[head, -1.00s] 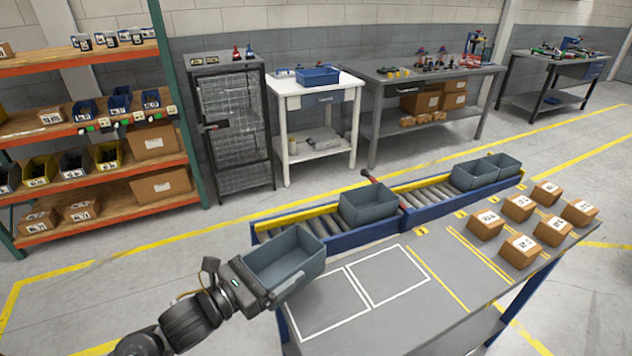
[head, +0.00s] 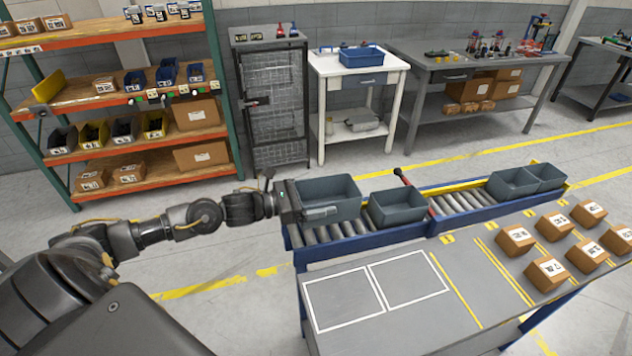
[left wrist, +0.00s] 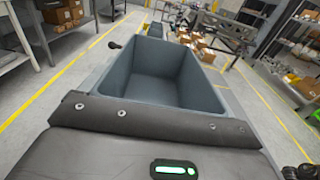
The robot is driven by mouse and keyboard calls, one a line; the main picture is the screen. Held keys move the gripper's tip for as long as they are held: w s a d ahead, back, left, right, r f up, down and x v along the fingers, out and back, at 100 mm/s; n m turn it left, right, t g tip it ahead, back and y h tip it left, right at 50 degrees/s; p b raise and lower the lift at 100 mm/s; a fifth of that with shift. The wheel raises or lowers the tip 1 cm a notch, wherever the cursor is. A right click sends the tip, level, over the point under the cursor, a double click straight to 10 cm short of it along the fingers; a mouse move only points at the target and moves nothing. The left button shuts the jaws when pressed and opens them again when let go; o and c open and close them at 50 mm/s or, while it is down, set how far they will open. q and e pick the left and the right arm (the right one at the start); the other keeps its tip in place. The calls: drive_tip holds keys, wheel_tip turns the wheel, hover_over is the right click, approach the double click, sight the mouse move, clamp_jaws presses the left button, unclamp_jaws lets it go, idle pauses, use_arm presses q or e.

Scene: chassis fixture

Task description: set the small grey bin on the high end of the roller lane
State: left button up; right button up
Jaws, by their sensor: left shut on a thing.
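The small grey bin (head: 326,190) is upright at the left end of the roller lane (head: 352,243) in the head view. My left gripper (head: 300,206) is shut on its left side wall. The bin is over the rollers; I cannot tell if its base touches them. In the left wrist view the empty inside of the bin (left wrist: 160,75) fills the middle, with the gripper (left wrist: 150,118) across its near wall. Another grey bin (head: 397,208) sits on the lane just right of the held one. My right gripper is not in view.
A red lever (head: 403,178) stands at mid-lane. Two grey bins (head: 514,183) sit at the lane's right end. The table (head: 440,320) in front has white outlined squares and several cardboard boxes (head: 547,271) at right. A shelf (head: 140,100) stands behind my arm.

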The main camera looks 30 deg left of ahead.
use_arm(q)
drive_tip(key=shift+a+r, duration=0.3)
drive_tip(key=shift+a, duration=0.1)
drive_tip(key=shift+f, duration=0.1)
drive_tip(key=shift+w+f, duration=0.1)
drive_tip(key=shift+f, duration=0.15)
drive_tip(key=shift+f+b, duration=0.45)
drive_tip(key=shift+f, duration=0.35)
drive_tip(key=f+b, duration=0.2)
drive_tip(key=f, duration=0.1)
drive_tip(key=f+b, duration=0.2)
drive_tip(key=f, duration=0.1)
drive_tip(key=shift+s+a+f, duration=0.1)
drive_tip(key=shift+s, duration=0.1)
drive_tip(key=shift+f+b, duration=0.55)
drive_tip(key=shift+b, duration=0.2)
